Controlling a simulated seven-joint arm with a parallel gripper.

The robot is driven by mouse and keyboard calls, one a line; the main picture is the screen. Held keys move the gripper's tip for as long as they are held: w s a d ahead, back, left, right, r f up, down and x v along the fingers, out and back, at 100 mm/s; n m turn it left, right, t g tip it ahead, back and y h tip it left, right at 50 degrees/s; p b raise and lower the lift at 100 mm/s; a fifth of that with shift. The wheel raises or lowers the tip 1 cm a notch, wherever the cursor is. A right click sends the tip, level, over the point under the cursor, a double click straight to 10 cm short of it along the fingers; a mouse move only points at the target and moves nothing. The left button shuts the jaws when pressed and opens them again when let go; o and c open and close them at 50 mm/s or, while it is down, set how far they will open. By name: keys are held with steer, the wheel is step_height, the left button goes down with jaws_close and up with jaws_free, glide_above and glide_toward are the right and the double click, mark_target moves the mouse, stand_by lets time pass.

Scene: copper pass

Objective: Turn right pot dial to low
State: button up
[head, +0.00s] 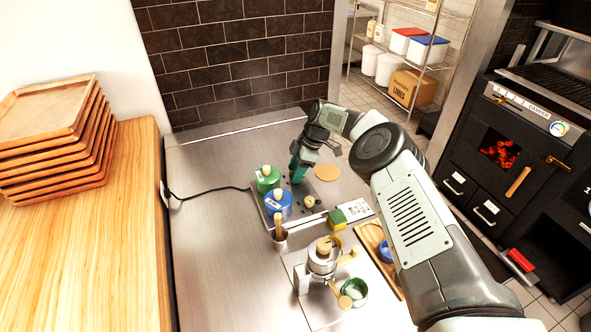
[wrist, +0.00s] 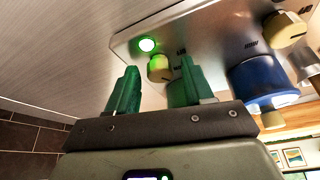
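A cream dial (wrist: 159,68) shows beside a lit green lamp (wrist: 146,45) on a metal panel in the wrist view. My gripper (wrist: 155,82) is open, its two green fingers apart, with the dial between and beyond the fingertips; I cannot tell whether they touch it. A second cream dial (wrist: 285,27) is further right, and it shows in the head view (head: 309,202). A blue pot (head: 279,203) and a green pot (head: 266,180) stand left of the dials in the head view.
A round board (head: 326,172) lies right of my gripper. A black cord (head: 215,188) runs left. The counter's left part is clear.

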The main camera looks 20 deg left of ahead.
steer(key=v, duration=1)
steer(key=shift+r, duration=0.35)
steer(key=shift+d, duration=0.15)
